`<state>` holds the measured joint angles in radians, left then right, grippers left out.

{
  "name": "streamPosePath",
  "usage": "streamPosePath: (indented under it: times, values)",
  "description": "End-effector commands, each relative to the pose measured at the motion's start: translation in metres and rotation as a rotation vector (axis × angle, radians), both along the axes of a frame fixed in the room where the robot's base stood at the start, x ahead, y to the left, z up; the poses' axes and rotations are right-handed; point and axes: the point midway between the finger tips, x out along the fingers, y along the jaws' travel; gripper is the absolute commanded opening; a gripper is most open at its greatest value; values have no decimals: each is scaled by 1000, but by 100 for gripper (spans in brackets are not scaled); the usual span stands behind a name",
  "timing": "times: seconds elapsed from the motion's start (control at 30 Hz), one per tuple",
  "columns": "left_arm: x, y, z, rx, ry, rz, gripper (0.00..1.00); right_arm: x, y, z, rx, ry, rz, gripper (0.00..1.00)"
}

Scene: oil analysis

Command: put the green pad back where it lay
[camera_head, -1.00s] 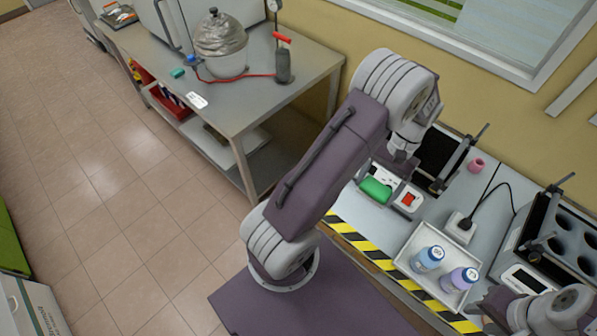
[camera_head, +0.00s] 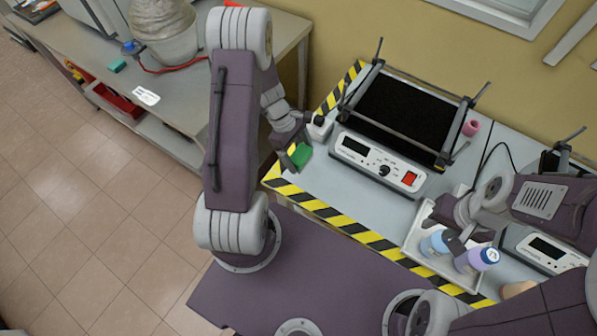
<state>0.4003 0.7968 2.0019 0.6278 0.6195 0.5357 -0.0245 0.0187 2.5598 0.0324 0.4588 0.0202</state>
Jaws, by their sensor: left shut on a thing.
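The green pad (camera_head: 301,156) is in my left gripper (camera_head: 297,148), at the left end of the striped bench, left of the hot plate's control panel. My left gripper is shut on it; its fingers partly cover it, and I cannot tell whether the pad touches the bench. My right gripper (camera_head: 459,244) is at the white tray (camera_head: 418,257), between a blue bottle (camera_head: 434,244) and a purple-labelled bottle (camera_head: 476,260). I cannot tell how far its fingers are apart.
A framed black hot plate (camera_head: 405,112) with a white control panel (camera_head: 378,164) fills the middle of the bench. A white socket block (camera_head: 320,128) stands near the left gripper. A pink cup (camera_head: 470,128) is right of the frame. A small teal block (camera_head: 117,66) lies on the left table.

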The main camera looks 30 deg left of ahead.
Motion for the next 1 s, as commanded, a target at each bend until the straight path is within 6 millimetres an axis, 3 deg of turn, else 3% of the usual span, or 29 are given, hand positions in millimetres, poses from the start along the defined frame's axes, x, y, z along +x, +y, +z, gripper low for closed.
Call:
streamPosePath:
  times: [0.1, 0.37, 0.53, 0.97, 1.0]
  values:
    - [-1, -1, -30, -3, 5, -3, 43, 0, 0, -6, 0, 0, 0, 36]
    - [-1, -1, -50, -2, 1, -6, 43, 0, 0, -7, 0, 0, 0, 36]
    - [-1, -1, -81, -2, 4, -7, 43, 0, 0, -11, 0, 0, 0, 36]
    - [-1, -1, -91, -1, 1, -7, 43, 0, 0, -16, 0, 0, 0, 36]
    - [-1, -1, -90, -1, 1, -7, 89, 0, 0, -14, 0, 0, 0, 36]
